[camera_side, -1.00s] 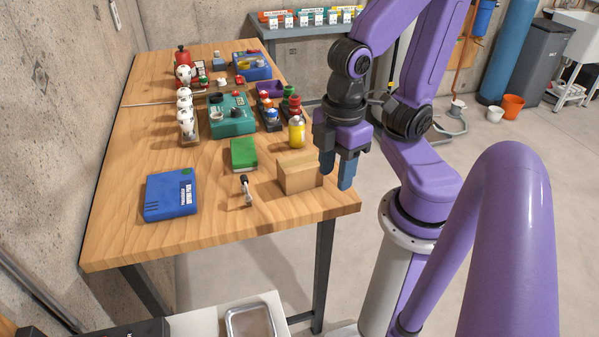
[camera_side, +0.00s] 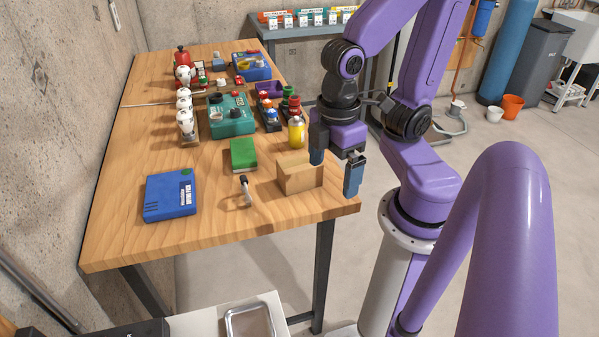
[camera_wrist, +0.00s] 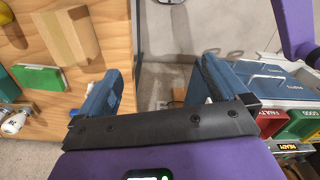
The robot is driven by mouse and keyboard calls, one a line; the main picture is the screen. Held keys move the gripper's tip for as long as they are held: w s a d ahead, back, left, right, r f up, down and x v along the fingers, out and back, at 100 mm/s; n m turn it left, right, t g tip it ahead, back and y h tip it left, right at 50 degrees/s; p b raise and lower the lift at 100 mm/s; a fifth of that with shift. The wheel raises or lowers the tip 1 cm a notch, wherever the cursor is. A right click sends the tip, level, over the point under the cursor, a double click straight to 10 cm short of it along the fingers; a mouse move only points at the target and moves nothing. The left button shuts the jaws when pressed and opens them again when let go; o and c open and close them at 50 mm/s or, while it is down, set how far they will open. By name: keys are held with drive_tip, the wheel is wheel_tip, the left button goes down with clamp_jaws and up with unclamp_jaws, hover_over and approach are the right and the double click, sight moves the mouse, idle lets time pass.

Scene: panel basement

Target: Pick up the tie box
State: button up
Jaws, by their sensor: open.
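A plain tan box (camera_side: 300,178) stands near the right edge of the wooden table; it is the likeliest tie box, though I can read no label on it. It also shows at the upper left of the wrist view (camera_wrist: 70,38). My gripper (camera_side: 335,178) is open and empty, its fingers spread at the table's right edge. In the wrist view the box lies outside the gap between the fingers (camera_wrist: 160,78).
Left of the tan box are a green box (camera_side: 244,154), a small black-and-silver item (camera_side: 246,190) and a flat blue case (camera_side: 169,195). Farther back are a teal unit (camera_side: 231,115) and several bottles. The table's front is clear.

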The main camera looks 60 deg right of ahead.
drive_tip(key=w+d+f+m+g+y, duration=0.1)
drive_tip(key=w+d+m, duration=0.1)
drive_tip(key=d+m, duration=0.2)
drive_tip(key=w+d+f+m+g+y, duration=0.2)
drive_tip(key=d+m, duration=0.3)
drive_tip(key=m, duration=0.3)
drive_tip(key=w+d+f+m+g+y, duration=0.1)
drive_tip(key=w+d+m, duration=0.3)
drive_tip(key=m, duration=0.3)
drive_tip(key=shift+w+d+f+g+y, duration=0.2)
drive_tip(key=shift+d+f+g+y, duration=0.05)
drive_tip(key=shift+d+g+y, duration=0.15)
drive_tip(key=s+d+f+m+t+y, duration=0.1)
drive_tip(key=s+d+m+t+y, duration=0.2)
drive_tip(key=d+m+t, duration=0.35)
drive_tip(key=s+d+f+m+t+y, duration=0.1)
drive_tip(key=s+d+m+t+y, duration=0.2)
drive_tip(key=m+t, duration=0.65)
drive_tip(key=m+g, duration=0.3)
approach(281, 179)
drive_tip(key=shift+h, duration=0.4)
drive_tip(key=x, duration=0.4)
drive_tip(key=shift+w+a, duration=0.15)
drive_tip(key=shift+a, duration=0.15)
